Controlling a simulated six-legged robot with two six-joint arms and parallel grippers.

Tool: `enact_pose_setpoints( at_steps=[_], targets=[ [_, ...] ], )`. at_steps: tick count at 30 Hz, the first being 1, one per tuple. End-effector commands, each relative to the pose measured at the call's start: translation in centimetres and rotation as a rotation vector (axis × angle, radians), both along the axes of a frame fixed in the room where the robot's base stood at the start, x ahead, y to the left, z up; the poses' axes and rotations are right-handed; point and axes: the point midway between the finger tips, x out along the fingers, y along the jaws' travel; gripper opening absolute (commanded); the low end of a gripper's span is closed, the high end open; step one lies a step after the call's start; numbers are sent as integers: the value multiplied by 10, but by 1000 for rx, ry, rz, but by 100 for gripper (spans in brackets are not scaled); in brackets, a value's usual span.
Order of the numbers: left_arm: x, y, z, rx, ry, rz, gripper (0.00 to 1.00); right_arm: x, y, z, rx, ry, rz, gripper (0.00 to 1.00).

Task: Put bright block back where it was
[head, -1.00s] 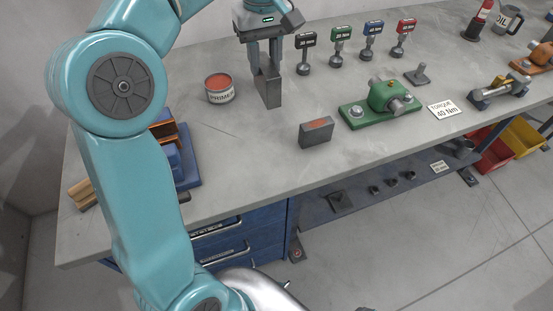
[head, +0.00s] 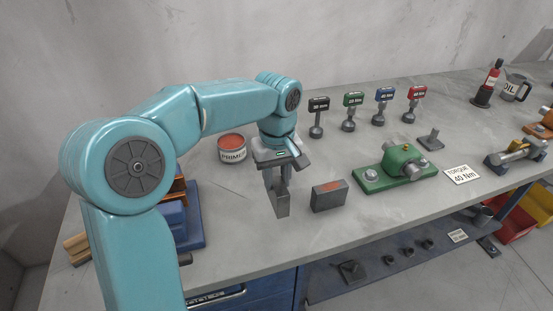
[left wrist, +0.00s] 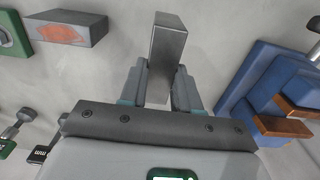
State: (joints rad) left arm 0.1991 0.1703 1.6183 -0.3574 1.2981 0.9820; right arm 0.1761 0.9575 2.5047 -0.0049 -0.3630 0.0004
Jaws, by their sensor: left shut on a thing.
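My left gripper (head: 277,180) points down over the bench and is shut on a plain bright grey metal block (head: 283,203). In the left wrist view the held block (left wrist: 168,48) stands out between the two fingers (left wrist: 160,85). I cannot tell whether its lower end touches the bench. A second, darker grey block (head: 328,196) with an orange-red patch on its face stands on the bench just right of the held block, apart from it. It also shows at the upper left of the left wrist view (left wrist: 70,30). My right gripper is not in view.
A primer can (head: 231,155) stands behind and left of the gripper. A green fixture (head: 395,170) sits to the right, with several torque tools behind. A blue vise (head: 188,222) is at the left. Bare bench (head: 240,235) lies in front of the gripper.

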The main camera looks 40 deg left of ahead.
Motion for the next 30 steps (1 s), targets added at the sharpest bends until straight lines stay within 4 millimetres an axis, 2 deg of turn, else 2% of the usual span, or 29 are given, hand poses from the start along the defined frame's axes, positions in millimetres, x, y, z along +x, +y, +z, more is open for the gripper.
enact_pose_setpoints(
  at_steps=[8, 15, 29, 30],
  targets=[
    [0, 1, -21, 2, -3, 0, 0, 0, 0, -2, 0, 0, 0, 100],
    [0, 1, -52, 2, -3, 0, 0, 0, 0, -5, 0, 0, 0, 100],
    [1, 1, -60, 2, -5, 0, 0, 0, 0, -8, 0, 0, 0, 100],
    [0, 0, -62, 1, 0, -1, 38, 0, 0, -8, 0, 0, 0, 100]
  ],
)
